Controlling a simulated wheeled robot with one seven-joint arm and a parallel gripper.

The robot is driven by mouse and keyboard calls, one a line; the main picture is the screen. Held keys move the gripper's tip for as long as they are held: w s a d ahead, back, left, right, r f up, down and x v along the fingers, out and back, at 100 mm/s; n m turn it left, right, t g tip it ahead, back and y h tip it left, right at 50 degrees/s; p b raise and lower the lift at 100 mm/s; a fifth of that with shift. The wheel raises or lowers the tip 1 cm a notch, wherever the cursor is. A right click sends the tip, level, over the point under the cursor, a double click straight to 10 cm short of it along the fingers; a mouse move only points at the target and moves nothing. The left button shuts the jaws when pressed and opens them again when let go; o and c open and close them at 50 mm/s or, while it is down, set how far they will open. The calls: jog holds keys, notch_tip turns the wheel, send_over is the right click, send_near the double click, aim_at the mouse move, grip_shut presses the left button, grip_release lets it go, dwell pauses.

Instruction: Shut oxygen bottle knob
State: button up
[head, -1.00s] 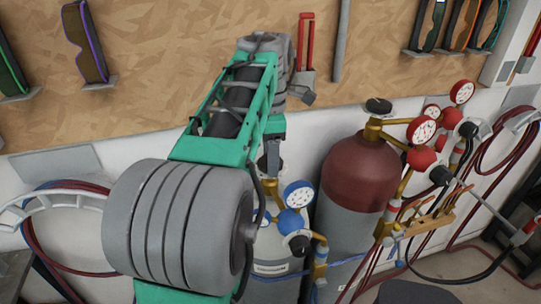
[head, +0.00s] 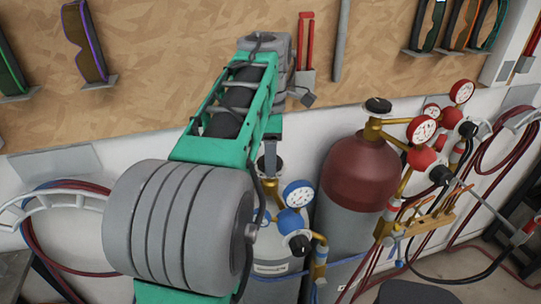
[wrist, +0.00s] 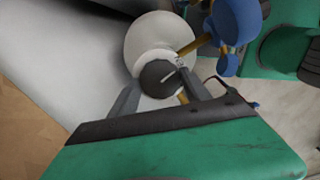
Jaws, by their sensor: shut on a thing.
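The oxygen bottle (head: 275,268) is the pale bottle with the blue regulator (head: 292,222), partly behind my arm in the head view. Its dark round knob (wrist: 162,79) shows in the wrist view on top of the pale bottle top (wrist: 160,38). My gripper (wrist: 160,90) has one finger on each side of the knob and is shut on it.
A red-topped bottle (head: 362,175) with red gauges stands close to the right. A wood board (head: 150,100) with goggles and a red-handled tool (head: 306,45) is behind my arm. Hoses (head: 45,250) hang at the left.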

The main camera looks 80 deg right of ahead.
jog(key=m, duration=0.9)
jog(key=shift+m, duration=0.3)
jog(key=m, duration=0.4)
jog(key=shift+r+m, duration=0.1)
jog(key=shift+m, duration=0.2)
jog(key=m, duration=0.4)
jog(key=shift+m, duration=0.3)
jog(key=m, duration=0.5)
jog(key=shift+w, duration=0.1)
jog(key=m, duration=1.4)
jog(key=shift+p, duration=0.3)
jog(key=shift+m, duration=0.3)
